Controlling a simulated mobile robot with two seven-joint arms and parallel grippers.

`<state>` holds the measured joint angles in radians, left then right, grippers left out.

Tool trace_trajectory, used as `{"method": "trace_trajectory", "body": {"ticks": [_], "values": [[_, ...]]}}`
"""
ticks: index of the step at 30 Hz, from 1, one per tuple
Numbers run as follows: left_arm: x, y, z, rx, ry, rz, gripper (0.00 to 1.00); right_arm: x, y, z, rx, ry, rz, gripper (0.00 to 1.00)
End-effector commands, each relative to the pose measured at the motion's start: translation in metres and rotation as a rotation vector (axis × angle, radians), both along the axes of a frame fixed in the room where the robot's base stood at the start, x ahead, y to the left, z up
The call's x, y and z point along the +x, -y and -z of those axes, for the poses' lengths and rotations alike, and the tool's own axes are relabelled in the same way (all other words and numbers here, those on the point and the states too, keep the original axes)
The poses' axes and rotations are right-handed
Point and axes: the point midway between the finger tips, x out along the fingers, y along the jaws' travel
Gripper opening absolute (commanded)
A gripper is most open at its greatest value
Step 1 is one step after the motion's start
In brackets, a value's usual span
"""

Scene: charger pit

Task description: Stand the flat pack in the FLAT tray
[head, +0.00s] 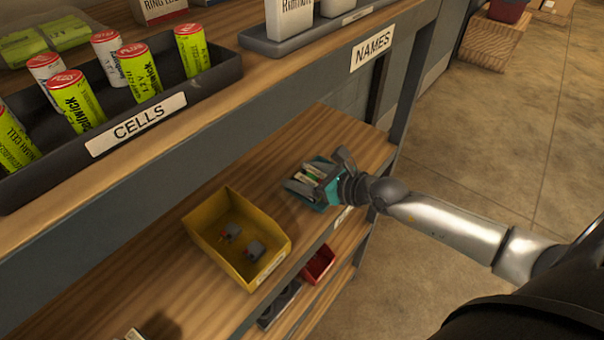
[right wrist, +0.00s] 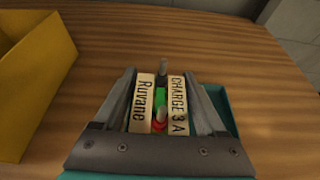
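My right gripper (head: 322,180) reaches down over a small teal tray (head: 296,187) on the lower wooden shelf. In the right wrist view its two fingers (right wrist: 162,100) stand wide apart, one on each side of pale strips lettered "Ruvane" (right wrist: 142,104) and "CHARGE 3 A" (right wrist: 178,104). A green and red part (right wrist: 160,105) shows between the strips. I cannot tell whether the fingers touch what lies between them. The teal tray also shows there (right wrist: 222,100). No label reading FLAT is legible, and I cannot pick out the flat pack for certain. My left gripper is out of view.
A yellow bin (head: 205,222) with small grey parts stands left of the teal tray. The upper shelf holds the CELLS tray (head: 215,82) with several green cells and the NAMES tray (head: 270,45). A red bin (head: 318,264) sits lower.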

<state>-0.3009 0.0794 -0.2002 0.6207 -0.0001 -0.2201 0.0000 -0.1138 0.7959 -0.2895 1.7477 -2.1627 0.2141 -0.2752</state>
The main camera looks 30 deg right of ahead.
Motion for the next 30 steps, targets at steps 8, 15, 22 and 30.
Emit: {"method": "trace_trajectory", "body": {"ticks": [8, 15, 22, 30], "values": [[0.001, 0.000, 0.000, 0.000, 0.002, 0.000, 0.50, 0.000, 0.000, 0.000, -0.001, 0.000, 0.000, 0.92], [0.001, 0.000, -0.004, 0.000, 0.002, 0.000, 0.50, -0.001, 0.000, -0.004, -0.001, -0.001, 0.000, 0.92], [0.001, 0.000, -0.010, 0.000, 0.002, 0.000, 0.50, -0.023, 0.009, -0.013, -0.002, -0.004, -0.001, 0.92], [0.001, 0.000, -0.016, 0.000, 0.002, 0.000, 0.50, -0.053, 0.021, -0.025, -0.002, -0.004, -0.001, 0.92]]}}
